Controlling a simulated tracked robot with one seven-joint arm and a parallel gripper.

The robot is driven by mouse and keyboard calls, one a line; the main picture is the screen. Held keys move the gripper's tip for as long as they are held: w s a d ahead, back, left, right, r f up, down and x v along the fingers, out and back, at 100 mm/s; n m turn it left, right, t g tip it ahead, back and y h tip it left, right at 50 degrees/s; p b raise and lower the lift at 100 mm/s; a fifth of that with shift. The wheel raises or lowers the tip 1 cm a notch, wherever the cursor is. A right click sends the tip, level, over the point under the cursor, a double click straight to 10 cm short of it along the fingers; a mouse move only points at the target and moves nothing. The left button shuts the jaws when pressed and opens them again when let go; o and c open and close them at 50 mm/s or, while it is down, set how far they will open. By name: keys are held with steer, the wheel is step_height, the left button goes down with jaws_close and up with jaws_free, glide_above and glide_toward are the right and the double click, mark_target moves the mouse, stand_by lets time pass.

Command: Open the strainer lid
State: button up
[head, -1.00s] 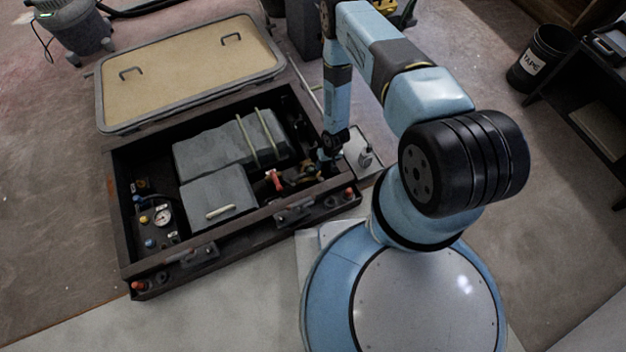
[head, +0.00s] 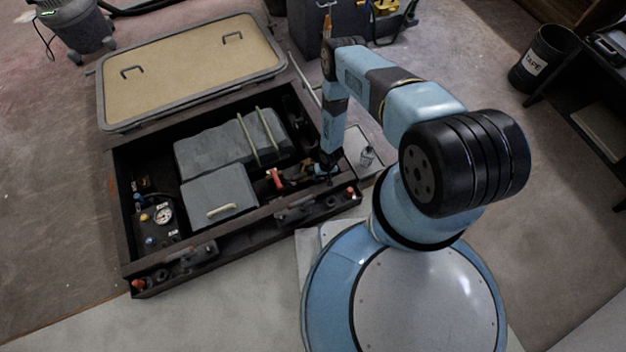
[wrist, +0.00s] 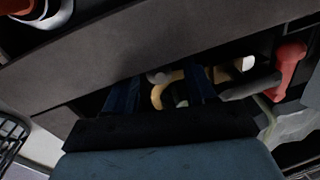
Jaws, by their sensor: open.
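My gripper (head: 324,172) reaches down into the right end of the open dark box, beside the red-handled valve (head: 274,179). In the wrist view its two dark blue fingers (wrist: 163,93) stand apart. A curved brass-coloured part (wrist: 157,97) shows between the fingers; I cannot tell whether they touch it. The red handle (wrist: 290,62) is to the right of the fingers in the wrist view. The strainer lid cannot be clearly made out; my wrist and the box wall cover much of that corner.
The box's front wall (wrist: 150,45) runs close beside my fingers. Grey covered units (head: 218,197) fill the middle of the box. A tan hatch (head: 190,70) lies open behind it.

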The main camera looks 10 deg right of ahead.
steer(key=shift+a+f, duration=0.15)
steer(key=shift+f, duration=0.95)
steer(key=shift+a, duration=0.1)
jaws_close()
